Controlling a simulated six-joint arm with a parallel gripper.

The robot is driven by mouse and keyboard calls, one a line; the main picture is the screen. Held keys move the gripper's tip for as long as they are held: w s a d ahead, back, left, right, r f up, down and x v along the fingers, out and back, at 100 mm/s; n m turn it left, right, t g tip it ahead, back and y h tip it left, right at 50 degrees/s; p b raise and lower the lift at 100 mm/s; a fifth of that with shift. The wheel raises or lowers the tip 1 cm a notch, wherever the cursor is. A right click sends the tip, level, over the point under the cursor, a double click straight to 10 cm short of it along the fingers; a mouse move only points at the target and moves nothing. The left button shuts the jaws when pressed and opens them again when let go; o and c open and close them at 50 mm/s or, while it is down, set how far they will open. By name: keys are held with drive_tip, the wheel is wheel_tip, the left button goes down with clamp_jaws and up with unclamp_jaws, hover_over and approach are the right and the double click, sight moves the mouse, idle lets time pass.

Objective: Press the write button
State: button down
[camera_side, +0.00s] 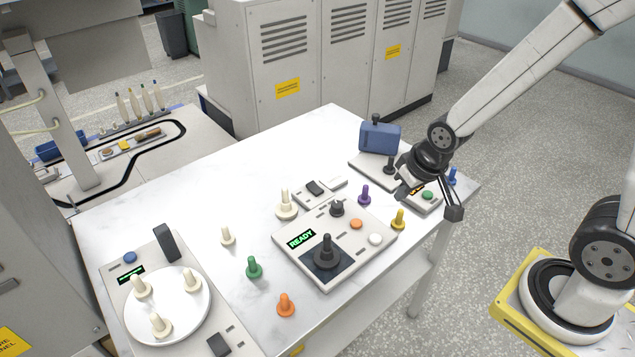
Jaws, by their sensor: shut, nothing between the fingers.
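No label reading "write" can be made out, so I cannot tell which button it is. The middle console (312,270) has a screen (301,239) showing green "READY", an orange button (356,224), a white button (376,239), and a black bobbin (326,250) standing on a dark square. A flat device (366,168) at the right has a green button (427,195). The left device (120,283) has a blue button (130,257). My gripper (403,192) is shut and empty, over the right device, left of the green button; it hides part of that device.
Loose bobbins stand on the white table (215,195): green (254,268), orange (286,305), purple (364,195), yellow (398,219), blue (453,176) and cream (227,237). Cream bobbins stand on the left turntable (185,318). A blue box (380,137) stands behind the right device.

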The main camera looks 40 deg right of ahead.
sight(359, 224)
drive_tip(key=w+f+m+t+y, duration=0.1)
drive_tip(key=w+f+m+t, duration=0.4)
drive_tip(key=w, duration=0.5)
drive_tip(key=shift+w+d+f+m, duration=0.4)
drive_tip(key=shift+f+m, duration=0.2)
drive_tip(key=shift+f, duration=0.05)
drive_tip(key=shift+f, duration=0.15)
drive_tip(key=shift+f, duration=4.25)
drive_tip(key=shift+f, duration=0.15)
drive_tip(key=shift+f, duration=0.25)
